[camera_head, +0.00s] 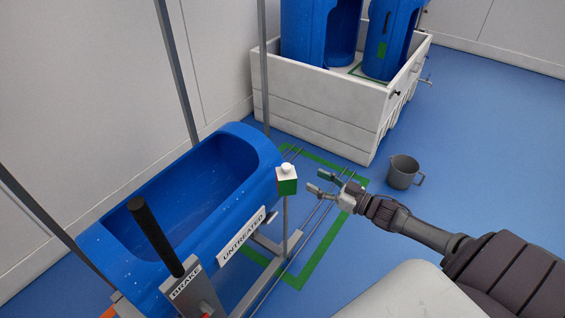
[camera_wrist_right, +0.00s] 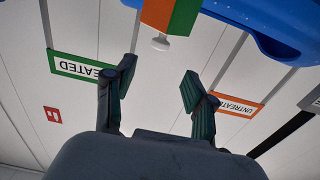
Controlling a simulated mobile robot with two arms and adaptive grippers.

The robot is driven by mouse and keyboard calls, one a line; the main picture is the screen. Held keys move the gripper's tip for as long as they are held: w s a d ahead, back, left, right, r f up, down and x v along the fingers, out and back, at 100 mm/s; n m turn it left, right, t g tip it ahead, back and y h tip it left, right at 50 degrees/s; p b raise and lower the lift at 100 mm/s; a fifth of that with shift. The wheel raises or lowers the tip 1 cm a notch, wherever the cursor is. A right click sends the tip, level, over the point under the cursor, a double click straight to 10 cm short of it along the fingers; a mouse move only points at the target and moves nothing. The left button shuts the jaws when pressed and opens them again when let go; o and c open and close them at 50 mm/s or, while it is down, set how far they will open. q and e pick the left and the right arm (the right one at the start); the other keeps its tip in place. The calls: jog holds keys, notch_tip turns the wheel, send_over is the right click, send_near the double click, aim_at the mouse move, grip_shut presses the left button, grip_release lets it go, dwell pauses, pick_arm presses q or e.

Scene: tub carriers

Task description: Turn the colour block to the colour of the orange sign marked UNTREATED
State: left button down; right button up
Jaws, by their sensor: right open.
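The colour block (camera_head: 287,187) sits on a thin grey post beside the blue tub. In the head view it has a white top with a white knob and a green face to the front. In the right wrist view the block (camera_wrist_right: 171,14) shows an orange face and a green face, with the knob below. My right gripper (camera_head: 316,181) is open and empty, just right of the block and apart from it. The orange-framed UNTREATED sign (camera_wrist_right: 239,104) hangs on the wall in the right wrist view, partly hidden by a finger. My left gripper is out of view.
The blue tub (camera_head: 95,238) carries a white UNTREATED plate (camera_head: 242,236). A black-handled BRAKE lever (camera_head: 155,236) stands at its near end. A green-framed TREATED sign (camera_wrist_right: 70,66) is on the wall.

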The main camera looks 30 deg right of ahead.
aim_at(290, 168)
jog(key=x, duration=0.6)
jog(key=shift+w, duration=0.1)
jog(key=x, duration=0.4)
jog(key=shift+w+a+f, duration=0.1)
jog(key=shift+w+a, duration=0.1)
jog(key=shift+w, duration=0.5)
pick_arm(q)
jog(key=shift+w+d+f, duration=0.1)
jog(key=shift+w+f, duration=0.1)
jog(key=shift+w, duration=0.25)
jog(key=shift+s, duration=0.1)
pick_arm(e)
jog(key=shift+c, duration=0.3)
grip_shut()
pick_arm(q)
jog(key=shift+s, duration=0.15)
